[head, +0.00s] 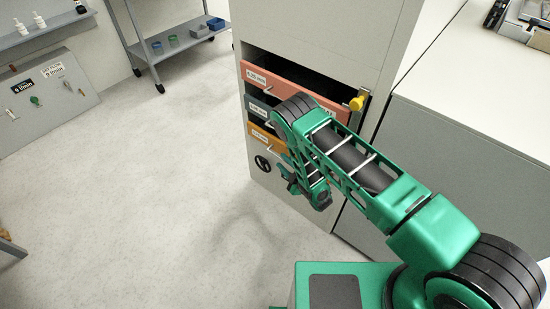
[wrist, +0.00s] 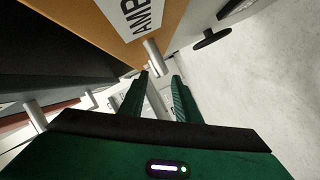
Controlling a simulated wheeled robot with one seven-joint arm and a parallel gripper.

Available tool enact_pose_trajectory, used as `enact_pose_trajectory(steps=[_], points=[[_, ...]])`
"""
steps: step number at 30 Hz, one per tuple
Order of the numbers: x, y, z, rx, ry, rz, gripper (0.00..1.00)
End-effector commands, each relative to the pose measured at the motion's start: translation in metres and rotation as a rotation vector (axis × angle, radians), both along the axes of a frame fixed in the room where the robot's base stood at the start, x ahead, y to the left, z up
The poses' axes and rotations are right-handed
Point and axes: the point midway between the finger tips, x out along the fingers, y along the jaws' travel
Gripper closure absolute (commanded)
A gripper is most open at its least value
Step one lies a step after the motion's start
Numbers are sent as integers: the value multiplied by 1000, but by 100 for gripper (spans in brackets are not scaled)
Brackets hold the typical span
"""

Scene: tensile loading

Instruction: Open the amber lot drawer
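The amber drawer (head: 264,138) is the lowest of the coloured drawers in the pale cabinet, and it looks closed. Its amber front (wrist: 82,32) fills the upper left of the wrist view, with a white label (wrist: 138,14) reading "AMB". A metal handle (wrist: 152,52) stands out from that front. My gripper (wrist: 162,76) is open, its two green fingers apart with nothing held. The handle's end shows by the left fingertip; I cannot tell whether they touch. In the head view my gripper (head: 288,178) is low in front of the cabinet, partly hidden by my arm.
The salmon top drawer (head: 285,80) stands pulled out above. The dark drawer (head: 257,107) lies between; its front (wrist: 60,75) and handle (wrist: 36,115) show at left in the wrist view. A black handwheel (head: 262,163) and yellow knob (head: 357,102) are on the cabinet.

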Motion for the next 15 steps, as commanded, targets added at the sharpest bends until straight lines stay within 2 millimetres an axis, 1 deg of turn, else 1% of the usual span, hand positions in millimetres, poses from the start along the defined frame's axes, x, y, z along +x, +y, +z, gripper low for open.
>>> enact_pose_trajectory(steps=[1,6,10,15], points=[[8,5,-2,2,-2,1,70],[28,18,-7,1,-1,0,70],[38,24,-9,1,1,0,70],[43,28,-11,0,1,-1,70]])
